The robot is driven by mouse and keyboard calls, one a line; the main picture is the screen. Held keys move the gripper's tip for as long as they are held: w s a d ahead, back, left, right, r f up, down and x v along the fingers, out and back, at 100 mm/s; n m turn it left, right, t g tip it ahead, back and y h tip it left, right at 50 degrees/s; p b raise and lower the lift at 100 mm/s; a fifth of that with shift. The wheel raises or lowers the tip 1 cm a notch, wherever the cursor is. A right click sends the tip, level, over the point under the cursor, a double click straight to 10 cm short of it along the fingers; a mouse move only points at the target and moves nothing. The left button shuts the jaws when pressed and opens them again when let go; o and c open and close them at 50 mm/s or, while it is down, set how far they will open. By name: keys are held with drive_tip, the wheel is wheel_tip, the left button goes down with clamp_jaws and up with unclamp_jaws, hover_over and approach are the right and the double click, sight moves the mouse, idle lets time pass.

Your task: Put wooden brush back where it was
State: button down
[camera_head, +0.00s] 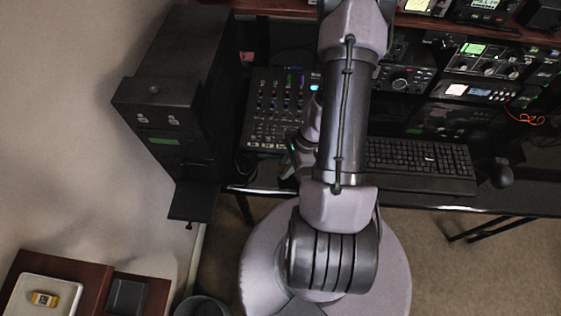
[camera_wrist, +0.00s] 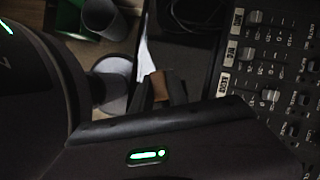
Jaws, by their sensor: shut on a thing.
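My gripper (camera_wrist: 161,92) is shut on a small brown piece, which I take to be the wooden brush (camera_wrist: 158,84). Only a short brown part shows between the dark fingers; the rest is hidden by the gripper and my wrist. In the head view my own arm covers most of the area around the gripper, beside the mixer's front edge, and the brush cannot be made out there. A thin white thing (camera_wrist: 143,62) shows just beyond the fingers in the wrist view.
The mixer (camera_head: 268,118) lies on the black desk, right of the gripper in the wrist view (camera_wrist: 270,75). A keyboard (camera_head: 420,158) lies to its right. A tall black cabinet (camera_head: 180,120) stands left. A white tray (camera_head: 65,288) and a bin (camera_head: 203,307) are at lower left.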

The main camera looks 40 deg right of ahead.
drive_tip(key=f, duration=0.1)
drive_tip(key=f+b, duration=0.1)
drive_tip(key=shift+s+a+f, duration=0.15)
drive_tip(key=shift+s+f, duration=0.05)
drive_tip(key=shift+f, duration=0.15)
drive_tip(key=shift+w+r, duration=0.2)
drive_tip(key=shift+s+f, duration=0.15)
drive_tip(key=c, duration=1.3)
unclamp_jaws()
